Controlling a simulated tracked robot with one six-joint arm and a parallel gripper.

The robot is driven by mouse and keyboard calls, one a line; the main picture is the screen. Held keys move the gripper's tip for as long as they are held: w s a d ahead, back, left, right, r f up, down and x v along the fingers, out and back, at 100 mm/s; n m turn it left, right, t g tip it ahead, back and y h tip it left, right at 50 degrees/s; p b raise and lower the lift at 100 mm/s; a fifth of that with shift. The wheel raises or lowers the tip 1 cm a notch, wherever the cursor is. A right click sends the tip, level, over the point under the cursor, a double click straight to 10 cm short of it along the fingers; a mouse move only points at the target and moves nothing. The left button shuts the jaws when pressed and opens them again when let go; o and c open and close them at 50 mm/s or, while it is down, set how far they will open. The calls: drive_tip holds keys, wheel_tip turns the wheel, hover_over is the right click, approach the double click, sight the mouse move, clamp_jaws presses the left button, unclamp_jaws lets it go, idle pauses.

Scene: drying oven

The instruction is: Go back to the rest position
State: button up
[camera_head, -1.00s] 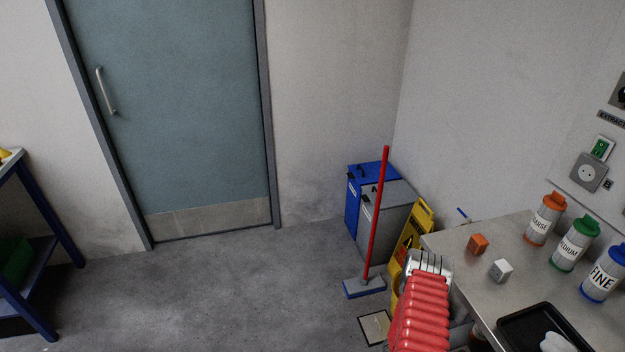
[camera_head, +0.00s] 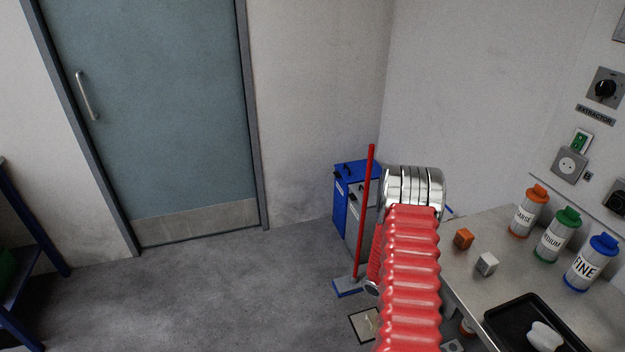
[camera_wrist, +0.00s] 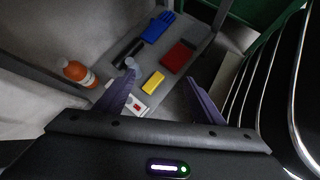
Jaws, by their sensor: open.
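My gripper (camera_wrist: 160,76) shows in the wrist view with its two dark purple fingers spread apart. Nothing is held between them. A grey surface with loose items lies beyond the fingertips, apart from them as far as I can tell. In the head view my red ribbed arm with its silver joint rises in front of the corner of the room. The gripper itself does not show there.
The wrist view shows an orange bottle (camera_wrist: 76,73), a yellow block (camera_wrist: 153,82), a red item (camera_wrist: 178,56) and a blue item (camera_wrist: 158,27). The bench (camera_head: 490,224) bears bottles, cubes and a black tray (camera_head: 500,322). Bins (camera_head: 350,200) and a broom (camera_head: 366,205) stand in the corner. Floor before the door (camera_head: 150,110) is clear.

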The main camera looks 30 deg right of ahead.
drive_tip(key=w+a+r+m+t+y, duration=0.1)
drive_tip(key=w+a+r+m+t, duration=0.15)
drive_tip(key=a+r, duration=0.7)
drive_tip(key=w+a+r+m+t+y, duration=0.1)
drive_tip(key=w+a+r+m+y, duration=0.2)
drive_tip(key=a+r, duration=0.7)
drive_tip(key=a+r+t, duration=0.4)
drive_tip(key=a+r, duration=0.5)
drive_tip(key=r, duration=0.4)
drive_tip(key=s+a+r+n+t+y, duration=0.1)
drive_tip(key=a+r+t, duration=0.4)
drive_tip(key=a+r, duration=0.4)
wheel_tip(320, 180, up, 4)
drive_tip(key=shift+s+a+f, duration=0.1)
drive_tip(key=shift+s+a, duration=0.1)
drive_tip(key=shift+n+t, duration=0.25)
